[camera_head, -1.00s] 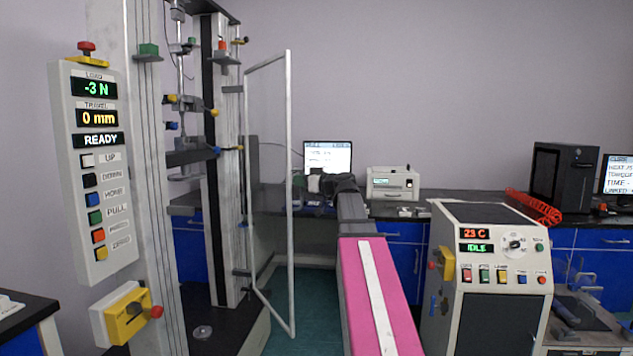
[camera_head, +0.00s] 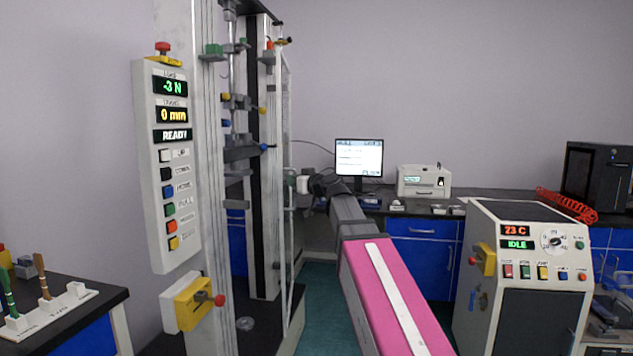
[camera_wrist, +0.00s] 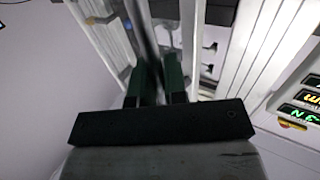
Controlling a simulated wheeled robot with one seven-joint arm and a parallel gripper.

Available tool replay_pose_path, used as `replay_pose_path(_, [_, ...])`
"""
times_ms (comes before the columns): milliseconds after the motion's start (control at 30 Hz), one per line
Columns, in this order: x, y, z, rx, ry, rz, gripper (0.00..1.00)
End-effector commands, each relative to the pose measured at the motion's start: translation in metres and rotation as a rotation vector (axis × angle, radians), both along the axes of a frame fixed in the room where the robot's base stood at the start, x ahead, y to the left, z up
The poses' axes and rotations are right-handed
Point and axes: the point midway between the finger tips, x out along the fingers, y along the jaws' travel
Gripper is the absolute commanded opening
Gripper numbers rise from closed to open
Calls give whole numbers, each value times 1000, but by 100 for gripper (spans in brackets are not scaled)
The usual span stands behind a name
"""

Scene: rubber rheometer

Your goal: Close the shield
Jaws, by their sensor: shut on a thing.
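The shield (camera_head: 287,120) is a clear panel in a thin pale frame on the right side of the tall testing machine (camera_head: 262,180). In the head view it shows almost edge-on, close beside the machine's right column. My gripper (camera_head: 300,183) is at the shield's outer edge at about mid height, small and partly hidden by my arm. In the wrist view the two dark green fingers of my gripper (camera_wrist: 159,80) are close together on a narrow upright part that looks like the shield's edge. The exact contact is blurred.
A control panel (camera_head: 172,165) reading READY stands on the machine's left. A white cabinet (camera_head: 525,270) reading IDLE is at the right. A bench with a monitor (camera_head: 359,157) and a white box (camera_head: 424,181) lies behind. A rack (camera_head: 50,312) stands at lower left.

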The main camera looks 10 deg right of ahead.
Motion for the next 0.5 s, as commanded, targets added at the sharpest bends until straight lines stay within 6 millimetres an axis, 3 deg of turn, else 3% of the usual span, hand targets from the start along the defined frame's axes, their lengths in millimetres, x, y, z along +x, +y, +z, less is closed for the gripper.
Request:
replay_pose_path(33, [0, 15, 0, -4, -1, 7, 0])
replay_pose_path(200, [2, 51, 0, -5, -2, 12, 0])
replay_pose_path(500, [8, 93, 0, -6, -2, 13, 0])
